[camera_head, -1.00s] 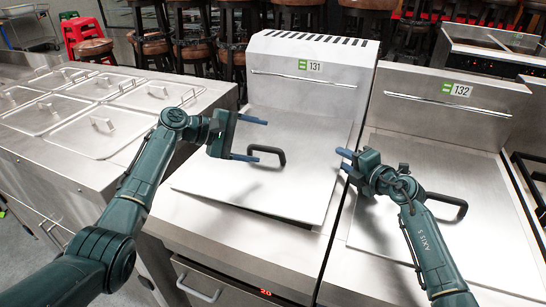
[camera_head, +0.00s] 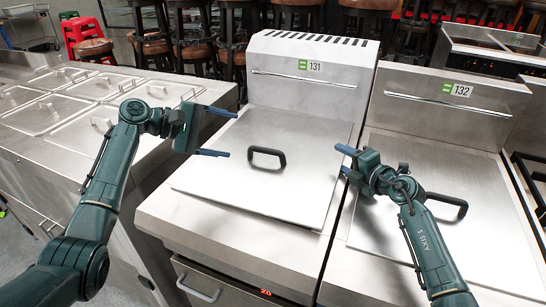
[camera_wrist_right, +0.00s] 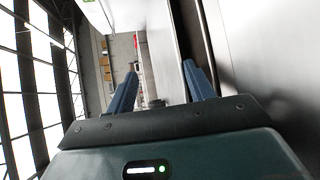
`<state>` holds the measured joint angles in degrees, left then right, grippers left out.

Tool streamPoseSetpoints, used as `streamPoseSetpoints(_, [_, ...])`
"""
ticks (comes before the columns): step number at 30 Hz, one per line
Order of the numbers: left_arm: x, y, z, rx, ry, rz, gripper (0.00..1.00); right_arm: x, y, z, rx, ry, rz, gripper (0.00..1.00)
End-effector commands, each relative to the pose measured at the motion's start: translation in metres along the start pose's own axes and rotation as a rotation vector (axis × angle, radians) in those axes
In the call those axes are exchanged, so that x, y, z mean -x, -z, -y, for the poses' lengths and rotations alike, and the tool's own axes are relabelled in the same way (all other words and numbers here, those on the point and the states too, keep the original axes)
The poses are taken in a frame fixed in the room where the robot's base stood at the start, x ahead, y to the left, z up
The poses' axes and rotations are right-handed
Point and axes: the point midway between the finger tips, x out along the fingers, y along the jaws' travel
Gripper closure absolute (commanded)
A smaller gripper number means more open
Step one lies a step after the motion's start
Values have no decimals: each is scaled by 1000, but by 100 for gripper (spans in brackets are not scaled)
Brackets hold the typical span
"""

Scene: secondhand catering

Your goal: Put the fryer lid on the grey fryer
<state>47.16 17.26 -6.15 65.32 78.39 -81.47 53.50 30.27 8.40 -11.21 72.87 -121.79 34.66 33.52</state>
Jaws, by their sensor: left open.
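The fryer lid (camera_head: 240,184) is a flat steel plate with a black handle (camera_head: 267,154). In the head view it lies on top of the grey fryer (camera_head: 182,226) labelled 131, and it covers the fryer's top. It sits slightly skewed, with its near left corner toward the fryer's left edge. My left gripper (camera_head: 230,133) is open and empty to the left of the handle, apart from it. My right gripper (camera_head: 341,160) hangs over the gap between the two fryers, right of the lid. It looks open in the right wrist view (camera_wrist_right: 160,85), with nothing between its fingers.
A second fryer (camera_head: 455,101) labelled 132 stands at the right, its own lid (camera_head: 483,190) with a black handle in place. A steel counter (camera_head: 50,158) with several lidded pans is at the left. Stools (camera_head: 153,45) stand behind.

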Motion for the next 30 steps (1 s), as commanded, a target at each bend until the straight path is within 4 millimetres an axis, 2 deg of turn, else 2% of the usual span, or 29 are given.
streamPoseSetpoints(8, [0, 0, 0, 0, 0, 0, 26, 1, -2, -3, 1, -5, 3, 48])
streamPoseSetpoints(13, [0, 0, 0, 0, 0, 0, 26, 12, -2, -2, 2, -6, 5, 48])
streamPoseSetpoints(17, [0, 0, 0, 0, 0, 0, 26, 32, -2, -1, 5, -4, 4, 48])
streamPoseSetpoints(24, [0, 0, 0, 0, 0, 0, 26, 82, -1, 1, 2, 0, 4, 48])
streamPoseSetpoints(30, [0, 0, 0, 0, 0, 0, 26, 111, -1, 0, 1, 1, 3, 48])
